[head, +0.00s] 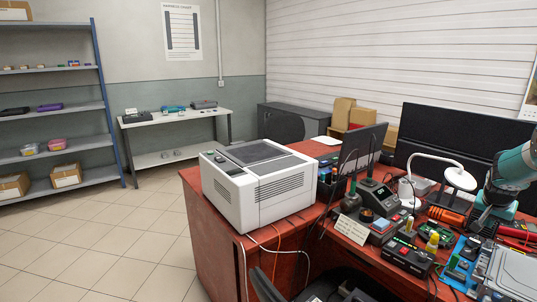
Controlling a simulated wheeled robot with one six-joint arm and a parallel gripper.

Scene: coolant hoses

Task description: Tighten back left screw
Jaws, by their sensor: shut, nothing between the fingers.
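No back left screw can be made out in the head view. A light grey boxy part (512,276) at the bottom right is cut off by the picture edge and lies by a blue mat (459,272); no screws show on it at this size. Part of my teal and grey arm shows at the right edge above the desk. Its fingers cannot be seen, so my gripper is not in view.
The red desk (215,240) carries a white boxy machine (258,185), a soldering station (377,195), a white lamp (458,178), monitors (455,140) and several crowded tools. Cables hang over its front edge. The tiled floor (110,245) at left is clear.

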